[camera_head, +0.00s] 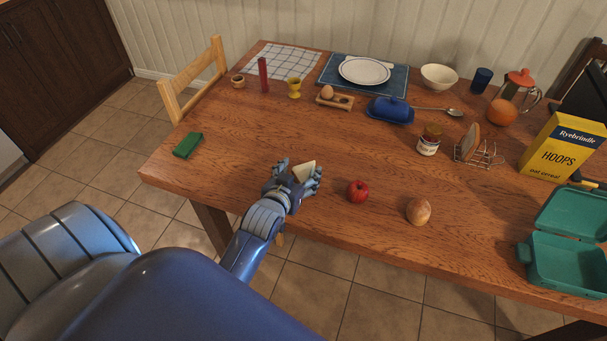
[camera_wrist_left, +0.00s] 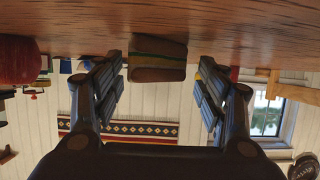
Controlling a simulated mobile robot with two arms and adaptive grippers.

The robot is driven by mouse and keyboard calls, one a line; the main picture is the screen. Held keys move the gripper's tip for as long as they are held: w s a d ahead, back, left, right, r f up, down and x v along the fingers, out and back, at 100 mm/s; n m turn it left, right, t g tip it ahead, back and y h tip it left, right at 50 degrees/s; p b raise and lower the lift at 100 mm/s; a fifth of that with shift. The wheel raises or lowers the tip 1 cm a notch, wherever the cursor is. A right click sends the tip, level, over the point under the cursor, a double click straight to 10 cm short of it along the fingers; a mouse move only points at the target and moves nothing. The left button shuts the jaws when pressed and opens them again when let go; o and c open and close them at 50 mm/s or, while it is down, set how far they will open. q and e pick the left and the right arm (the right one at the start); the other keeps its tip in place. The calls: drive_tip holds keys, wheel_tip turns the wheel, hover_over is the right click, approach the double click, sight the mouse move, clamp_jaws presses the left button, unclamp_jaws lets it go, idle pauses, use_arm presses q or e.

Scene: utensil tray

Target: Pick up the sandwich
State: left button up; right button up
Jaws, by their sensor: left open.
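The sandwich (camera_head: 304,170) is a pale wedge on the wooden table, near its front edge. In the left wrist view, which shows the table at the top, the sandwich (camera_wrist_left: 157,60) is brown with a thin green layer. My left gripper (camera_head: 299,169) is open, with its fingers at either side of the sandwich in the head view. In the left wrist view the gripper (camera_wrist_left: 160,66) has a visible gap on each side of it. I cannot tell how deep it sits between the fingers. My right gripper is not in view.
A red apple (camera_head: 358,190) and a brown onion-like item (camera_head: 418,211) lie to the right. A green block (camera_head: 188,145) lies at the left. A teal lunchbox (camera_head: 567,262) stands open at the right. Jar (camera_head: 429,140), toast rack (camera_head: 474,153) and dishes stand farther back.

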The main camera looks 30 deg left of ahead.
use_arm(q)
drive_tip(key=c, duration=0.7)
drive_tip(key=shift+r, duration=0.15)
